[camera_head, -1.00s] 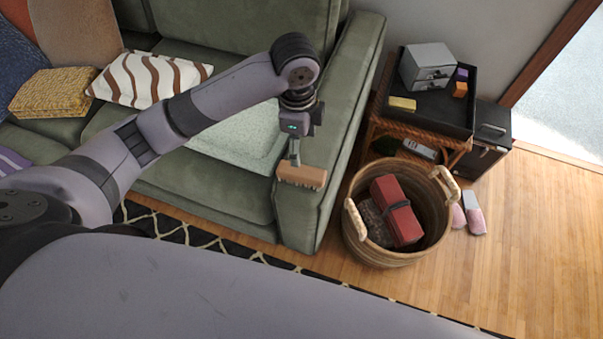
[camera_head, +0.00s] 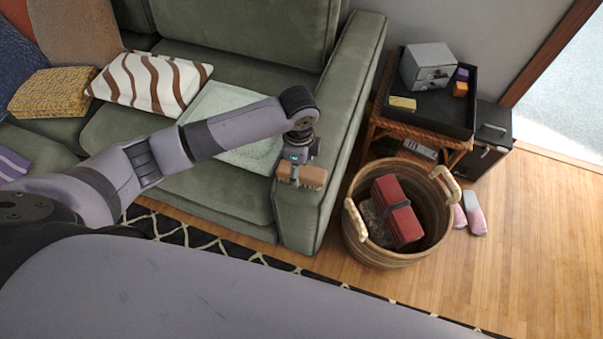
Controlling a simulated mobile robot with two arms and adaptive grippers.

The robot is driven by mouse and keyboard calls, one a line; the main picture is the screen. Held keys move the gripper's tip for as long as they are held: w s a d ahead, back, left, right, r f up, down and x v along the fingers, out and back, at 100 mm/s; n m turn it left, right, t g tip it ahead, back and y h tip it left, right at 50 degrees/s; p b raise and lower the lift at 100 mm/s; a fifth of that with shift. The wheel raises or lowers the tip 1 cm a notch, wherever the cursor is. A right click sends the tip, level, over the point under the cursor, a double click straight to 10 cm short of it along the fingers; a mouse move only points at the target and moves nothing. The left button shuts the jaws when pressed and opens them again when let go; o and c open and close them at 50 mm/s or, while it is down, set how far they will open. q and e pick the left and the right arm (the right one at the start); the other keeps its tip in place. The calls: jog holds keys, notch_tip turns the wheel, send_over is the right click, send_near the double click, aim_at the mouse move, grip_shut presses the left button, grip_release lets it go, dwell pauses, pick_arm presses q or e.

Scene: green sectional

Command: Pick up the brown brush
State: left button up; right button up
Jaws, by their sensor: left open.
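The brown brush (camera_head: 314,177) lies at the front end of the green sofa's armrest, with its wooden top showing and pale bristles along its lower edge. My left gripper (camera_head: 293,178) points down at the brush from above, with its fingers at the brush's left part and overlapping it in the picture. The gripper is open. I cannot tell whether the fingers touch the brush, and they hide part of it. My right gripper does not show.
The green sofa armrest (camera_head: 349,80) runs back beside my arm. A wicker basket (camera_head: 354,240) with a red bundle (camera_head: 398,210) stands to the right. Behind it is a side table with a black tray (camera_head: 437,115). Cushions lie on the sofa.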

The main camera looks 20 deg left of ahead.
aim_at(302, 170)
pick_arm(q)
jog(key=f, duration=0.4)
jog(key=shift+w+d+f, duration=0.1)
jog(key=shift+d, duration=0.1)
jog(key=shift+c, duration=0.3)
jog(key=c, duration=1.3)
jog(key=shift+o, duration=0.2)
notch_tip(302, 170, up, 20)
jog(key=p, duration=0.1)
